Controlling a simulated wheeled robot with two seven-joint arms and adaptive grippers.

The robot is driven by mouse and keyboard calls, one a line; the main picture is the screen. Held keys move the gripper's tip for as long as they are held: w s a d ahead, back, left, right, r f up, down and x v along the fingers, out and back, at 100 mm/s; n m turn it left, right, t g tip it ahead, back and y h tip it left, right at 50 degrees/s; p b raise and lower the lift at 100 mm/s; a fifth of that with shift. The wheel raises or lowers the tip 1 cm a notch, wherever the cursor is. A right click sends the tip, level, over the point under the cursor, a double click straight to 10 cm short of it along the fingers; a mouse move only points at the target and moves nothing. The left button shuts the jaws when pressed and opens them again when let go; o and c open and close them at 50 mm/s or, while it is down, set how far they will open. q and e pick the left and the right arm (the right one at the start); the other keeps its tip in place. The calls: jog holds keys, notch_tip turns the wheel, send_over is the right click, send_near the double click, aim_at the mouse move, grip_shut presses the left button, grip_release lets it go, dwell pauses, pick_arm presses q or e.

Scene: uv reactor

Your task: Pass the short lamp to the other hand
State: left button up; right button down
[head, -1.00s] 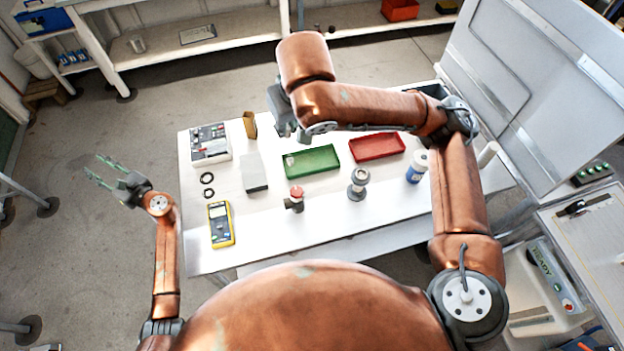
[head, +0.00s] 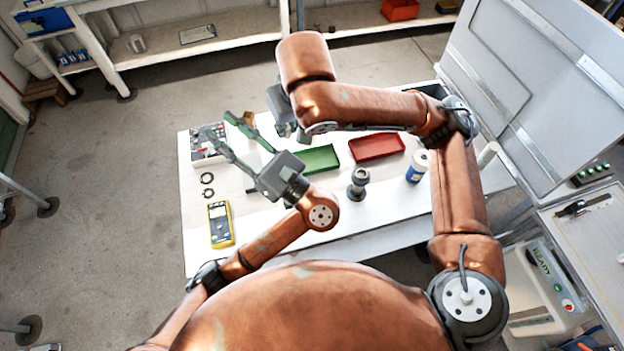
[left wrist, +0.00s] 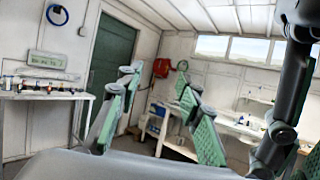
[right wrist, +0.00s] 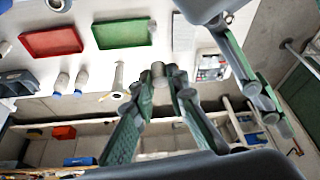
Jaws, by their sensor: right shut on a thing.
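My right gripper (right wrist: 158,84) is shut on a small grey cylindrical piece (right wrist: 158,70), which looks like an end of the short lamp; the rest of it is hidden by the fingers. In the head view only grey parts of this gripper (head: 284,112) show behind my right arm, above the table's back. My left gripper (head: 222,125) is open and empty over the table's left part, to the left of the right one. Its spread green-padded fingers also show in the left wrist view (left wrist: 158,92), with parts of my right arm at that picture's right edge.
A green tray (head: 318,159) and a red tray (head: 377,147) lie mid-table. A dark fitting (head: 358,183) and a blue-white bottle (head: 416,168) stand in front of them. A yellow meter (head: 220,224) and black rings (head: 207,184) lie left.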

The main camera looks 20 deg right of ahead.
aim_at(291, 147)
pick_arm(q)
jog(key=s+d+f+m+h, duration=0.3)
jog(key=s+d+f+h, duration=0.25)
jog(key=d, duration=0.25)
jog(key=s+d+f+m+h, duration=0.2)
jog(key=s+d+f+h, duration=0.25)
jog(key=d+f, duration=0.3)
jog(key=shift+h, duration=0.3)
jog(key=x, duration=1.3)
jog(key=shift+d+r, duration=0.2)
jog(key=shift+d, duration=0.1)
jog(key=shift+c, duration=0.3)
jog(key=shift+m, duration=0.3)
grip_shut()
pick_arm(e)
jog(key=c, duration=1.8)
grip_release()
jog(key=shift+r, duration=0.1)
